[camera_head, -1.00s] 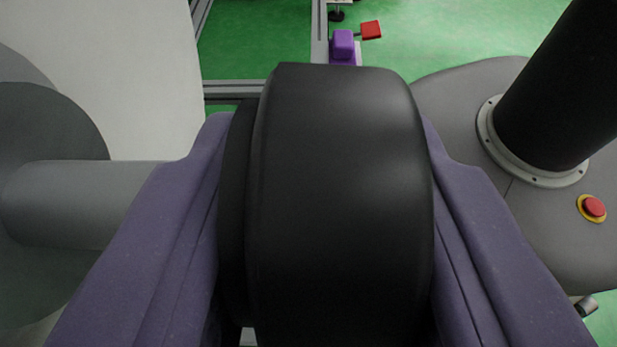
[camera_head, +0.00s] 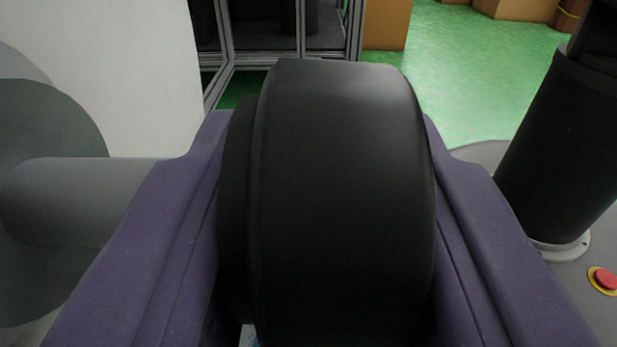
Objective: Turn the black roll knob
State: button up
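The black roll knob (camera_head: 335,200) fills the middle of the view, a thick black wheel with a thinner black disc on its left side. My gripper (camera_head: 322,135) has its two purple fingers on either side of the knob, shut on it. The fingers hide most of the knob's left and right faces. A grey shaft (camera_head: 90,200) with a large grey disc (camera_head: 40,190) lies to the left, beyond the left finger. Where the shaft meets the knob is hidden.
A white roll or panel (camera_head: 120,70) stands at upper left. A metal frame (camera_head: 225,60) rises behind the knob. Brown boxes (camera_head: 387,25) stand at the back on the open green floor (camera_head: 455,75). My own base and column show at right, with a red button (camera_head: 605,279).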

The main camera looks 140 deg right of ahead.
jog(key=shift+s+a+f, duration=0.1)
jog(key=shift+a, duration=0.1)
jog(key=o, duration=0.9)
jog(key=shift+a, duration=0.1)
